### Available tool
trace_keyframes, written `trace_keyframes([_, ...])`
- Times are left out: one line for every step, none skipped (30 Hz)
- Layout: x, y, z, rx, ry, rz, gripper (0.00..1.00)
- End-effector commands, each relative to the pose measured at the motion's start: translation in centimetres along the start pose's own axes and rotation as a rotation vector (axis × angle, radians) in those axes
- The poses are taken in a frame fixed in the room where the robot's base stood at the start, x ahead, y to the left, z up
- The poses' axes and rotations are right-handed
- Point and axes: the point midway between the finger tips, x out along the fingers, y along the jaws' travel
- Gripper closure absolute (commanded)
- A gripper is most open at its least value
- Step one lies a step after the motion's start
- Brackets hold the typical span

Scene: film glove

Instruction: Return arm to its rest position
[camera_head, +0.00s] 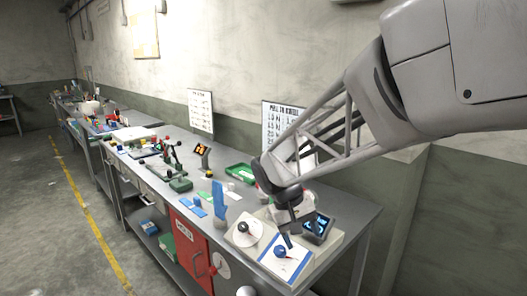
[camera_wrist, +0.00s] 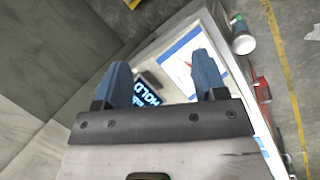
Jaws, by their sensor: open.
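My gripper (camera_head: 289,236) hangs from the arm over the near right end of the workbench (camera_head: 345,205). In the wrist view my gripper (camera_wrist: 158,62) shows two blue fingers spread apart, with nothing visibly held between them. Below it in the head view is a white plate with a blue border (camera_head: 292,264). A round dark blue piece (camera_head: 281,251) shows on this plate, close to the fingertips; I cannot tell whether they touch. A small screen (camera_head: 319,228) stands just right of the gripper. In the wrist view the screen (camera_wrist: 147,92) reads "HOLD" and is partly hidden.
A dial plate (camera_head: 243,234) lies left of the gripper. An upright blue piece (camera_head: 219,200), a green tray (camera_head: 240,173) and a green stand (camera_head: 178,170) are farther along the bench. A wall chart (camera_head: 283,122) stands behind the arm. The floor (camera_head: 60,225) at left is clear.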

Motion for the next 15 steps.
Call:
trace_keyframes([-0.1,0.6,1.2,0.013,0.013,-0.016,0.35])
trace_keyframes([-0.2,0.9,1.9,0.019,0.020,-0.026,0.35])
trace_keyframes([-0.1,1.3,2.8,0.029,0.029,-0.039,0.35])
trace_keyframes([-0.1,1.6,3.5,0.035,0.037,-0.049,0.35])
trace_keyframes([-0.1,1.8,4.2,0.041,0.045,-0.058,0.35])
trace_keyframes([-0.1,2.1,5.0,0.049,0.054,-0.071,0.35])
trace_keyframes([-0.1,2.4,5.7,0.057,0.062,-0.081,0.35])
trace_keyframes([-0.1,2.6,6.4,0.063,0.071,-0.090,0.35])
trace_keyframes([-0.1,2.8,7.2,0.072,0.082,-0.101,0.35])
trace_keyframes([0.0,3.0,7.9,0.079,0.090,-0.111,0.35])
trace_keyframes([0.1,3.2,8.5,0.085,0.097,-0.120,0.35])
trace_keyframes([0.1,3.4,9.4,0.094,0.109,-0.130,0.35])
trace_keyframes([0.2,3.5,10.0,0.100,0.118,-0.139,0.35])
trace_keyframes([0.2,3.7,10.7,0.108,0.127,-0.148,0.35])
trace_keyframes([0.3,3.9,11.6,0.118,0.138,-0.158,0.35])
